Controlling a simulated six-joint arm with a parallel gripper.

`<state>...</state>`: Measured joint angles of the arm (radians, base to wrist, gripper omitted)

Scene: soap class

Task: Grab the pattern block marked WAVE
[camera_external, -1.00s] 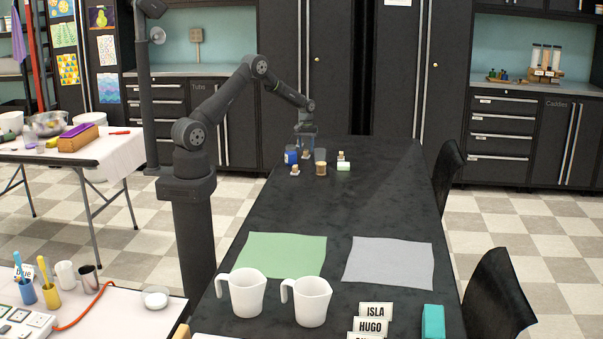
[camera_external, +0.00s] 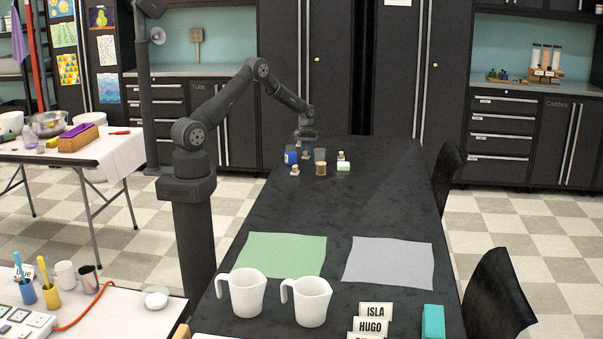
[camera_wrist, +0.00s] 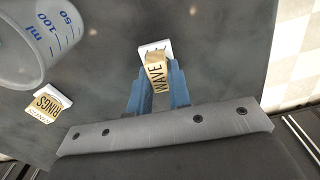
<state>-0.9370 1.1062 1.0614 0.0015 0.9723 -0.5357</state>
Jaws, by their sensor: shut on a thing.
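The pattern block marked WAVE (camera_wrist: 157,78), tan with dark letters, stands between the blue fingers of my gripper (camera_wrist: 157,73) in the wrist view. The fingers are shut on it. A white card or base (camera_wrist: 153,47) shows at its far end. A second tan block marked RINGS (camera_wrist: 46,104) lies apart at the left, by another white card. In the external view my gripper (camera_external: 305,142) is low over the far end of the black table, where the held block is too small to make out clearly.
A clear measuring cup (camera_wrist: 40,45) stands left of my gripper. Green (camera_external: 285,254) and grey mats (camera_external: 390,262) lie nearer, with clear table between.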

